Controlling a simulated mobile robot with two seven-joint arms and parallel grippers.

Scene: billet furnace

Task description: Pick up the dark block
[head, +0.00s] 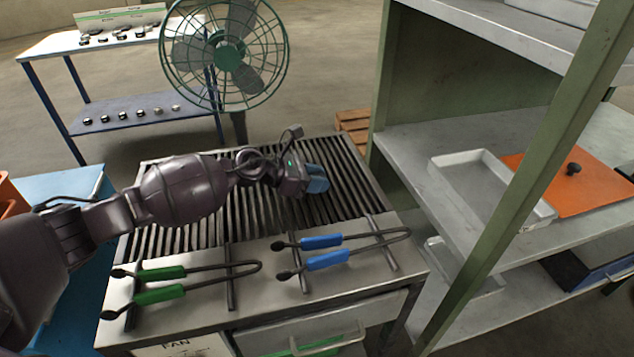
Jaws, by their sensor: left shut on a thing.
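My left gripper (318,179) reaches in from the left over the slatted grate top of the bench. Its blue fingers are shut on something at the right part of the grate. The fingers and wrist hide the held thing, which I take to be the dark block; its shape does not show. I cannot tell whether it touches the slats or is just above them. No other dark block shows on the grate. My right gripper is not in view.
Green-handled tongs (160,283) and blue-handled tongs (325,250) lie on the bench front (200,322). A green fan (230,55) stands behind. At right, a shelf (420,140) holds a white tray (470,195) and an orange plate (560,190). Its green post is near.

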